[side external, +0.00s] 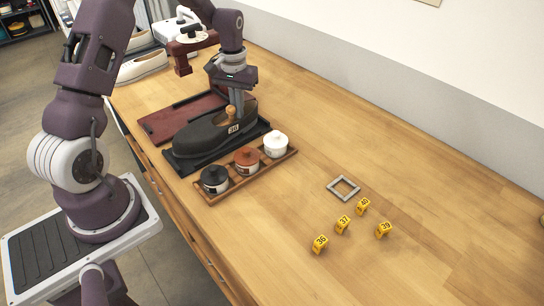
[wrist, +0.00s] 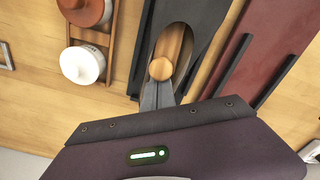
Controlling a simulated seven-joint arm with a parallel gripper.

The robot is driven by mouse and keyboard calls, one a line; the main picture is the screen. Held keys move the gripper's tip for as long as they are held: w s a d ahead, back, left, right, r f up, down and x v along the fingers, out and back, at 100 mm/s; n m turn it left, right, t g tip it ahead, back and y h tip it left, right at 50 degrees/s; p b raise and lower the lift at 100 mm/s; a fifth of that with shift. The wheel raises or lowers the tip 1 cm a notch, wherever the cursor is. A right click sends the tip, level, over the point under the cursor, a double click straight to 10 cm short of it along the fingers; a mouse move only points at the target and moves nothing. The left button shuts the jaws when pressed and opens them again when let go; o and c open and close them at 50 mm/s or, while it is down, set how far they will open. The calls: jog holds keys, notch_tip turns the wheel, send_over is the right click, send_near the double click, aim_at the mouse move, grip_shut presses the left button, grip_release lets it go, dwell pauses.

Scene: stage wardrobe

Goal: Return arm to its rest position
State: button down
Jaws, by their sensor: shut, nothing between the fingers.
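My gripper (side external: 239,113) is shut and empty, pointing down over the heel end of a dark shoe (side external: 205,134). A wooden shoe-tree knob (side external: 231,111) sticks up from the shoe opening, just beside my fingertips. In the wrist view my closed fingers (wrist: 158,92) are close to the round end of the wooden shoe tree (wrist: 172,48); I cannot tell whether they touch it. My arm reaches over the back of the bench.
A wooden rack (side external: 222,197) holds black, brown and white pots in front of the shoe. A dark red board (side external: 160,128) lies behind. Several yellow number cubes (side external: 343,224) and a grey square frame (side external: 343,188) lie right. Pale shoes (side external: 142,66) stand at the far left.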

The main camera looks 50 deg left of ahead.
jog(key=shift+s, duration=0.1)
dwell(0.6)
jog(key=shift+s, duration=1.2)
jog(key=shift+s, duration=0.4)
jog(key=shift+s, duration=0.2)
dwell(0.4)
jog(key=shift+w, duration=0.55)
jog(key=shift+r, duration=3.45)
jog(key=shift+r, duration=0.1)
